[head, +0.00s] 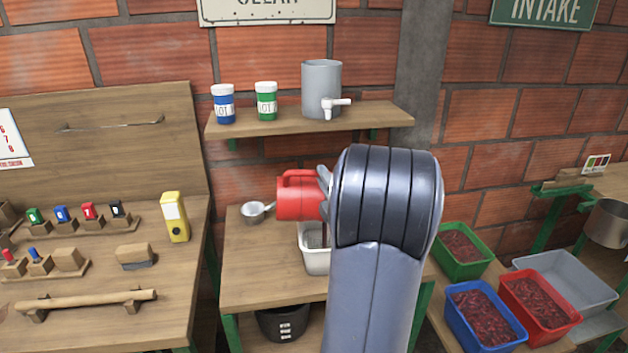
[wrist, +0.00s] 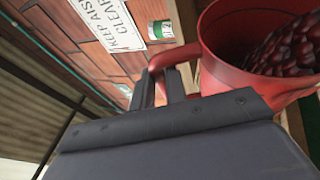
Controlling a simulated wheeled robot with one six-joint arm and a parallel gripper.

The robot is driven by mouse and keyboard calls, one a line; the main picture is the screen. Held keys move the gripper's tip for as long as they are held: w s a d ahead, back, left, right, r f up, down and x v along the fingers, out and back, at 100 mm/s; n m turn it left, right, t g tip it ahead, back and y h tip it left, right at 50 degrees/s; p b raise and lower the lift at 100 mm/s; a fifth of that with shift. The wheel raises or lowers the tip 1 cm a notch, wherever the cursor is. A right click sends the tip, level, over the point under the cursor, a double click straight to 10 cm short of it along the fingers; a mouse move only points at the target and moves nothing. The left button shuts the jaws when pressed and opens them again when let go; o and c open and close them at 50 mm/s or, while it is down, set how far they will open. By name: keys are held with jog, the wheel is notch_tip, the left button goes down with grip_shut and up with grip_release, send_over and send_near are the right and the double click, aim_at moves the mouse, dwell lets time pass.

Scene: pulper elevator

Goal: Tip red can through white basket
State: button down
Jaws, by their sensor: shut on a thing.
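The red can (head: 297,198) is held up above the wooden table in the head view, lying tilted on its side toward the left. In the wrist view the red can (wrist: 222,72) shows dark red cherries inside and its handle between my fingers. My gripper (wrist: 172,88) is shut on the handle; in the head view my arm hides most of it. The white basket (head: 315,258) stands on the table below the can, its right part hidden by my arm. A dark grid shows inside the basket.
A metal scoop (head: 254,211) lies on the table left of the basket. A black bucket (head: 284,322) stands beneath. The shelf (head: 290,118) above holds a grey urn (head: 322,88) and two jars. Blue, red and green crates of cherries (head: 486,312) stand at right.

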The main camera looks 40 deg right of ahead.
jog(key=s+d+f+m+h, duration=0.1)
jog(key=s+d+m+h, duration=0.2)
jog(key=d+m+h, duration=0.2)
jog(key=shift+s+m, duration=0.4)
jog(key=shift+m, duration=1.1)
jog(key=shift+f, duration=0.1)
jog(key=shift+p, duration=0.4)
jog(key=p, duration=0.3)
jog(key=shift+w+r+p, duration=0.1)
jog(key=shift+r+p, duration=0.2)
jog(key=shift+p, duration=0.05)
jog(key=shift+f+h+p, duration=0.2)
jog(key=shift+h+p, duration=0.1)
jog(key=shift+p, duration=0.65)
